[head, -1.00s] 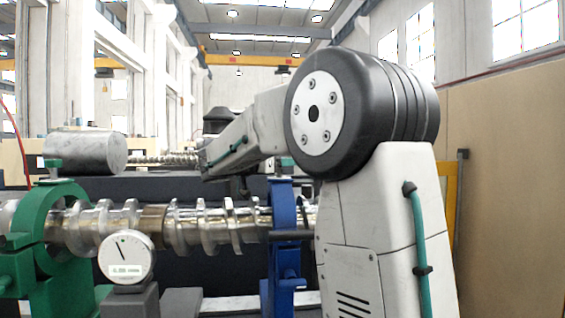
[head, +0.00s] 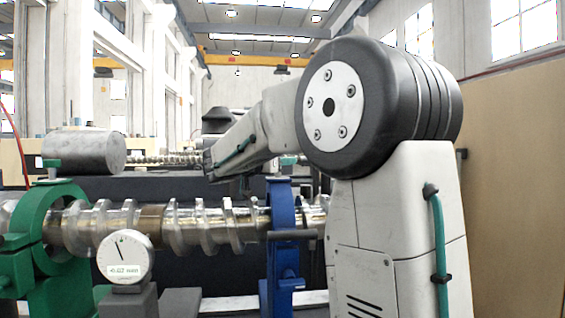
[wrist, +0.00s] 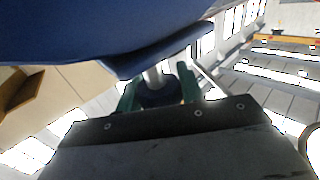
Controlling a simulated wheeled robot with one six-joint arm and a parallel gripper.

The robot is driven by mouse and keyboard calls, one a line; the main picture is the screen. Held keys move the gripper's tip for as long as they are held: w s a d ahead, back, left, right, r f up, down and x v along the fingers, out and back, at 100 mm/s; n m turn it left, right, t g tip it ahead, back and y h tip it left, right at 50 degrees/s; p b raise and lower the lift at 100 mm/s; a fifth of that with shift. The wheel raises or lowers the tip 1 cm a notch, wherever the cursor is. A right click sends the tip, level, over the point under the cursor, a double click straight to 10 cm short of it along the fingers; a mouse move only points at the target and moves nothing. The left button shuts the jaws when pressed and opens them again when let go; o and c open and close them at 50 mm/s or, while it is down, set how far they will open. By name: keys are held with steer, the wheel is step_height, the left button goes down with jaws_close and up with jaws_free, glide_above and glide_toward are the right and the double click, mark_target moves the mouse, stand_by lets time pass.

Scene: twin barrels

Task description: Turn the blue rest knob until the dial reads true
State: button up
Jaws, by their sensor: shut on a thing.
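The blue rest (head: 283,215) stands upright around the screw shaft (head: 205,225). Its blue surface fills the top of the wrist view (wrist: 80,35). My gripper (wrist: 160,88) has green fingers on either side of a dark knob (wrist: 160,98) and is shut on it; a pale stem runs from the knob toward the rest. In the head view my arm reaches behind the rest, and the fingers and knob cannot be made out. The round white dial (head: 125,256) sits in front of the shaft. Its needle points up and slightly left; its small digits look like -0.02 mm, not surely legible.
A green rest (head: 55,205) holds the shaft at the left. A grey cylinder (head: 85,152) lies behind it. A grey block (head: 128,300) carries the dial. A tan panel (head: 510,180) stands at the right.

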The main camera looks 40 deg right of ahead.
steer(key=n+t, duration=0.3)
steer(key=t, duration=0.1)
steer(key=shift+w+t+y, duration=0.1)
steer(key=shift+t+y, duration=0.2)
steer(key=shift+y, duration=0.1)
steer(key=shift+w+a+n+t+y, duration=0.15)
steer(key=shift+n+t+y, duration=0.65)
steer(key=shift+t, duration=0.45)
steer(key=shift+w+n+t+y, duration=0.15)
steer(key=shift+n+t+y, duration=0.35)
steer(key=shift+n+t, duration=0.65)
steer(key=o, duration=1)
steer(key=shift+a, duration=0.1)
steer(key=v, duration=0.7)
steer(key=shift+s+a, duration=0.25)
